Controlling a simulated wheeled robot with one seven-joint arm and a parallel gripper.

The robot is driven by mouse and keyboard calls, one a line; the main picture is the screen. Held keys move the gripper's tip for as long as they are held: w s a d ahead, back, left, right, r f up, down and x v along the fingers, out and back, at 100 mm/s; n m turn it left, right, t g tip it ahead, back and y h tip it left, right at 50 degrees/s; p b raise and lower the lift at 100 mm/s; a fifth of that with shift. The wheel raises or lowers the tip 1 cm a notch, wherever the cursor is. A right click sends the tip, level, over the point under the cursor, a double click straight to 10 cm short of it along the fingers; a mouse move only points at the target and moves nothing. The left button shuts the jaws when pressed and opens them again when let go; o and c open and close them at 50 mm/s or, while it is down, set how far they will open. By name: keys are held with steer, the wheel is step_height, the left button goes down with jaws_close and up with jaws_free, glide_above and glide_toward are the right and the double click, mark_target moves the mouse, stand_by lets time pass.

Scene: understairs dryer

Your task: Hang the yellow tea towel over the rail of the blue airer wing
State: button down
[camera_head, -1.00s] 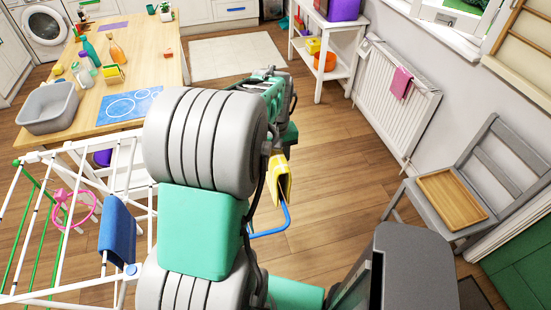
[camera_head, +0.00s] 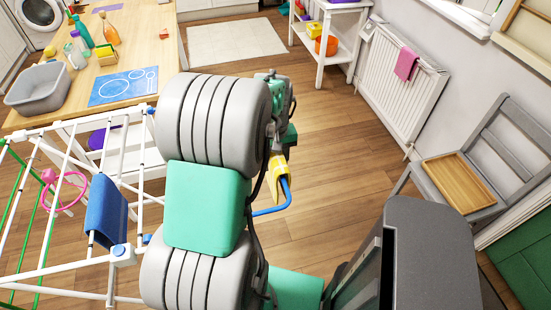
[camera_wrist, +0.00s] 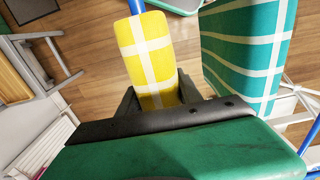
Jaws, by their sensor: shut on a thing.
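My gripper (camera_wrist: 157,95) is shut on the yellow tea towel (camera_wrist: 147,45), which has white bands. The towel also shows beyond my arm in the head view (camera_head: 279,174). The blue rail (camera_head: 274,208) of the airer wing curves up to the towel's right side. In the wrist view the blue rail (camera_wrist: 136,5) meets the towel's far end and seems to run under it. The towel hides the rail beyond that point, so I cannot tell how evenly it hangs. My arm hides the jaws in the head view.
A teal striped cloth (camera_wrist: 243,50) hangs close beside my gripper. The white airer (camera_head: 60,285) stands at left with a blue towel (camera_head: 107,212). A grey chair with a wooden tray (camera_head: 460,182) is at right. Floor (camera_head: 335,170) between airer and radiator (camera_head: 402,85) is clear.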

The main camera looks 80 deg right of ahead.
steer(key=shift+f, duration=0.6)
steer(key=c, duration=0.7)
jaws_free()
